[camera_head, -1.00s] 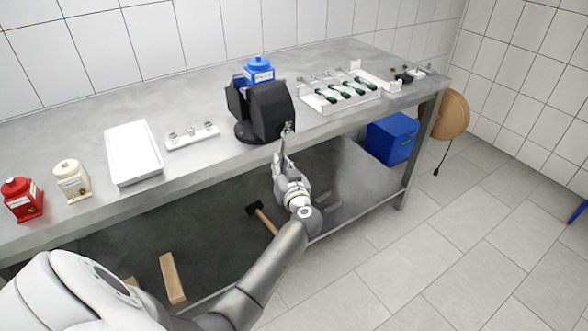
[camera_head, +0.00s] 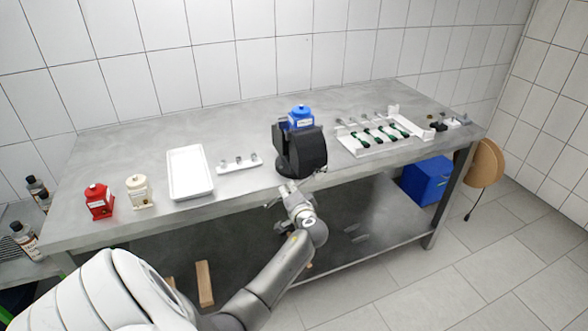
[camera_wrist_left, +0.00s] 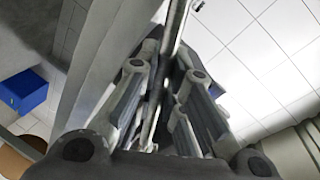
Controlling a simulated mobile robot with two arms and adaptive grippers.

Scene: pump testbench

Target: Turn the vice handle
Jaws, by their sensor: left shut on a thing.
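The black vice (camera_head: 301,152) stands at the front edge of the metal bench and holds a blue pump part (camera_head: 300,117) in its jaws. My left gripper (camera_head: 291,188) is in front of the vice, just off the bench edge. It is shut on the vice handle, a thin metal bar (camera_wrist_left: 178,22) that runs between its fingers in the left wrist view. In the head view the fingers and my wrist hide most of the handle. My right gripper is not in view.
On the bench (camera_head: 120,160) are a white tray (camera_head: 190,173), a small white holder (camera_head: 239,163), red (camera_head: 99,202) and cream (camera_head: 139,192) containers, and a rack with green-handled tools (camera_head: 376,140). A blue box (camera_head: 427,181) sits on the lower shelf.

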